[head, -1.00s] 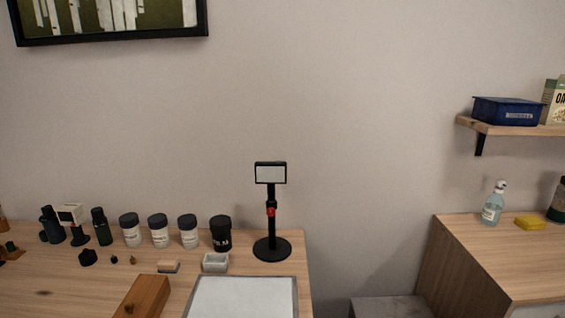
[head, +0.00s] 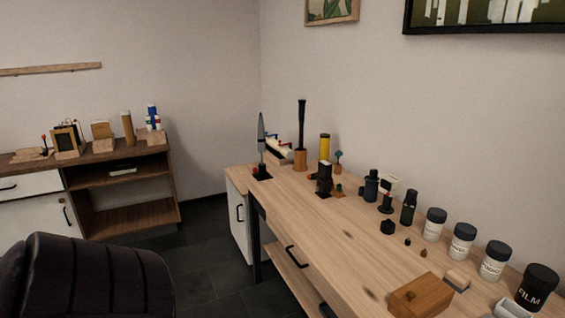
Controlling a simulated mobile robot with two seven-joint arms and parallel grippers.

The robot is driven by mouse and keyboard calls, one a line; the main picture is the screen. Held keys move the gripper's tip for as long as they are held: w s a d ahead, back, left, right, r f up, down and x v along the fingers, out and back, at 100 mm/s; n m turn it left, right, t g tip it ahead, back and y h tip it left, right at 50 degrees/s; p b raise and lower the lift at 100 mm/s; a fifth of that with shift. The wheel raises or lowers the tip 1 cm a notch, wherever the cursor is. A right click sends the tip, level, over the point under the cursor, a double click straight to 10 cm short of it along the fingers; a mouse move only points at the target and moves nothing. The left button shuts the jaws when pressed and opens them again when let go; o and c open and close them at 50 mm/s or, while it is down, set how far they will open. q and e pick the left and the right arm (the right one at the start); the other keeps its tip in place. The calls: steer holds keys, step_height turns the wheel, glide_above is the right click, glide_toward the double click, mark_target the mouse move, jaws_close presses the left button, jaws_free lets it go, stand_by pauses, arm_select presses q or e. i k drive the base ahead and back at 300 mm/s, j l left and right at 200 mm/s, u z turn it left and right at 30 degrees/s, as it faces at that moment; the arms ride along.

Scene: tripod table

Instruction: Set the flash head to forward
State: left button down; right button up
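Neither of my grippers is in view.
White-labelled jars (head: 462,241), a black film canister (head: 534,287) and a wooden box (head: 419,295) stand at the bench's right. A dark bottle (head: 408,207) is beside the device. A dark padded chair back (head: 85,280) fills the lower left. Dark floor lies between bench and shelf unit (head: 125,205).

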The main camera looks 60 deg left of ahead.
mark_target(324, 171)
steer(key=u, duration=1.65)
steer(key=z, duration=0.6)
steer(key=i+j+z, duration=0.15)
steer(key=j+z, duration=0.15)
steer(key=z, duration=0.15)
steer(key=j+z, duration=0.75)
steer(key=j, duration=0.5)
steer(key=j+z, duration=0.35)
steer(key=j, duration=1.1)
steer(key=k+j, duration=0.1)
steer(key=j, duration=1.05)
steer(key=k+z, duration=0.05)
